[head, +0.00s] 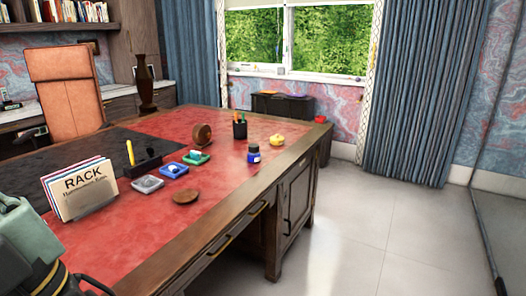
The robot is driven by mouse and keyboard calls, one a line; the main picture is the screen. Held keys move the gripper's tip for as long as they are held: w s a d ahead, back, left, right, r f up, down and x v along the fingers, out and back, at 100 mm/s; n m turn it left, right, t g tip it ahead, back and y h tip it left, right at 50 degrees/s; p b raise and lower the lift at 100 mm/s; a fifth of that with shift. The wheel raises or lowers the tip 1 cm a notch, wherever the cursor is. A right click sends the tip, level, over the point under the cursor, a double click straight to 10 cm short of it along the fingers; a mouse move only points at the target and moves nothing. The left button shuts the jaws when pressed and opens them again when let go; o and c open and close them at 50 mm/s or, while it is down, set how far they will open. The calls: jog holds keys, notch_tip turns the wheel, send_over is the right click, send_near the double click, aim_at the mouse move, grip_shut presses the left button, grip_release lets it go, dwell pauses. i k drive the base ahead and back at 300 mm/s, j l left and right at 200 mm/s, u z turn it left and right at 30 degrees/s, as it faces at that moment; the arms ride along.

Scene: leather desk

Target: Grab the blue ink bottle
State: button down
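The blue ink bottle (254,157) stands upright on the red leather top of the desk (105,240), near its right edge. It is small and dark blue with a pale label or cap area. Nothing covers it. Part of my arm shows in the lower left corner of the head view, well apart from the bottle. The fingers of my gripper are not visible.
A wooden disc (186,196) and a rack of cards (80,187) are nearer. Floor right of the desk is clear.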

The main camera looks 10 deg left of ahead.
aim_at(251, 157)
jog(key=i+j+z, duration=0.1)
jog(key=i, duration=0.35)
jog(key=i+j+z, duration=0.1)
jog(key=i, duration=0.3)
jog(key=i+j+z, duration=0.15)
jog(key=i, duration=0.25)
jog(key=i+j+z, duration=0.1)
jog(key=i, duration=0.35)
jog(key=j, duration=0.1)
